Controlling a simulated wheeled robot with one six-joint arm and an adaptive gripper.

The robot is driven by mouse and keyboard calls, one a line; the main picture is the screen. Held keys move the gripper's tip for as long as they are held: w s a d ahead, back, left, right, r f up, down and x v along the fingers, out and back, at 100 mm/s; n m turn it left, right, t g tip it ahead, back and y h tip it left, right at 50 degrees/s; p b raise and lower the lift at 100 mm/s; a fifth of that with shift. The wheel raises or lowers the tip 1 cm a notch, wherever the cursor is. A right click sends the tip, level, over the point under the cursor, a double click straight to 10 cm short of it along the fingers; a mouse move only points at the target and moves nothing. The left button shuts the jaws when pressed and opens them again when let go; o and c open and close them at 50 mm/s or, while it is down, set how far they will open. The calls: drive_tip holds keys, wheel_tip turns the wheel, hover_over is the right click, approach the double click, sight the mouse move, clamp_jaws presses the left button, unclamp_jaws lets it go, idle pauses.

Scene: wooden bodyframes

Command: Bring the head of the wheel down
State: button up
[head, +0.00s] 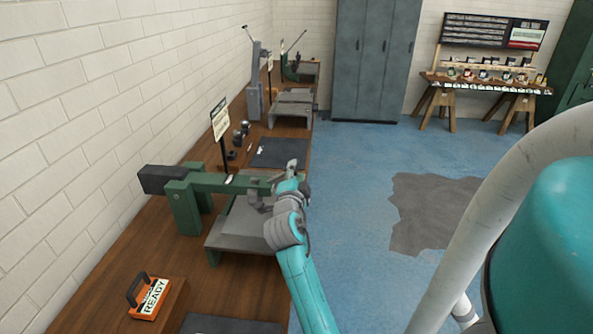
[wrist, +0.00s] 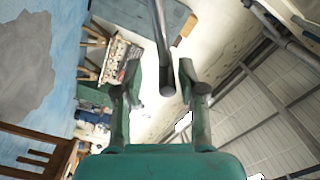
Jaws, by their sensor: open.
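A green machine (head: 182,203) with a dark motor block (head: 160,180) stands on the bench. Its green arm (head: 230,184) reaches right, roughly level, over a grey metal table (head: 238,224). The head at the arm's right end is partly hidden by my gripper (head: 291,184). In the wrist view my gripper (wrist: 160,82) is open. A grey round bar (wrist: 161,45) comes in from the top, its end between the two fingers. It appears clear of both fingers; I cannot tell its depth or whether it belongs to the head.
A wooden bench (head: 105,285) runs along the left wall. A sign on a post (head: 220,122) and other machines (head: 291,107) stand farther back. Blue floor (head: 350,220) to the right is free. Grey lockers (head: 375,60) stand behind.

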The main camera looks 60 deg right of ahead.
drive_tip(key=v, duration=1)
idle(0.3)
